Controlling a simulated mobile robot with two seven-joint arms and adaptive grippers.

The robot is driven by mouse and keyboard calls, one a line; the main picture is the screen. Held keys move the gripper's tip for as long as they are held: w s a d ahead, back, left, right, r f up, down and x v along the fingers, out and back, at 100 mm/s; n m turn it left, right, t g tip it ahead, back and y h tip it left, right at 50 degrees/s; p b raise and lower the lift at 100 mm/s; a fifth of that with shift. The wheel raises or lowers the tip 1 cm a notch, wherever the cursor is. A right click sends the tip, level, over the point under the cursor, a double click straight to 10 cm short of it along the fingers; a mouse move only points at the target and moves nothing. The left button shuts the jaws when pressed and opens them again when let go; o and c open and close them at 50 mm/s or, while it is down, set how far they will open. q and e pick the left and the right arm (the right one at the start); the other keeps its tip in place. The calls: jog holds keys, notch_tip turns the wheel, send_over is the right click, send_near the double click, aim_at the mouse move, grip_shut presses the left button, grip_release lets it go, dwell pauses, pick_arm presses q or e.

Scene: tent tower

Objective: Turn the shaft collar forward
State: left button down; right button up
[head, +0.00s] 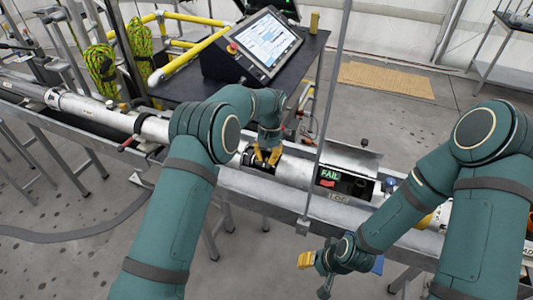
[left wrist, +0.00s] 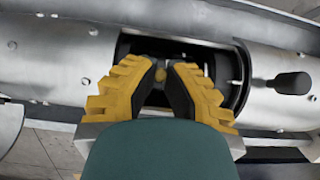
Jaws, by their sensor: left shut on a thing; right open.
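A long silver tube (head: 298,172) lies level across the bench, with an opening in its wall at my left gripper. My left gripper (head: 265,157) has its yellow fingers in this opening. In the left wrist view the fingers (left wrist: 167,70) are close together on a small grey part with a brass-coloured spot, seemingly the shaft collar (left wrist: 160,73); the fingers hide most of it. Dark inner parts (left wrist: 225,65) show beside the fingers. My right gripper (head: 313,262) is open and empty, in front of the tube and below its rail.
A thin upright pole (head: 328,100) stands close right of my left gripper. A black knob (left wrist: 290,83) sticks out of the tube wall. A touchscreen console (head: 265,45) stands on the dark table behind.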

pick_arm(q)
jog(key=shift+w, duration=0.1)
dwell(0.3)
jog(key=c, duration=1.3)
grip_release()
jog(key=w+r, duration=0.1)
jog(key=r, duration=0.7)
jog(key=w+d+r, duration=0.1)
jog(key=r, duration=0.2)
jog(key=shift+w+r, duration=0.3)
jog(key=shift+r, duration=0.1)
